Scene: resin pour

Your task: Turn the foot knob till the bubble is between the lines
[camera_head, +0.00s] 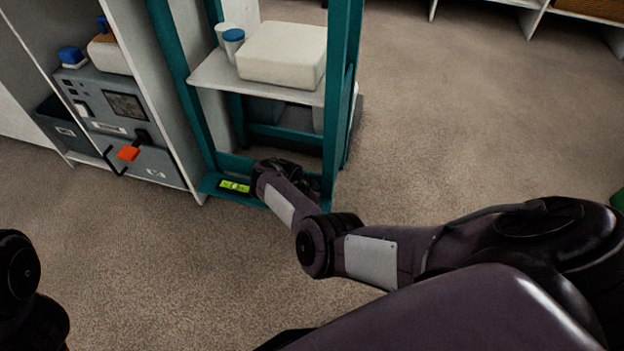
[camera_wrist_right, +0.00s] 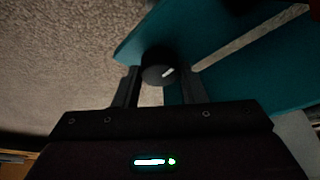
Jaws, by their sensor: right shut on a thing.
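The spirit level (camera_head: 235,186), a small bright yellow-green vial, lies on the teal bottom rail of the stand (camera_head: 336,130). Its bubble and lines are too small to read for certain. In the right wrist view the black foot knob (camera_wrist_right: 153,75), with a white mark on top, sits at the corner of a teal plate (camera_wrist_right: 225,65). My right gripper (camera_wrist_right: 156,88) is shut on the knob, one finger on each side. In the head view my right arm reaches down to the rail just right of the level and hides the knob. My left gripper is out of view.
The stand's shelf (camera_head: 212,78) carries a white block (camera_head: 283,54) and cups (camera_head: 233,42). Carpet floor (camera_head: 450,120) is clear to the right and in front.

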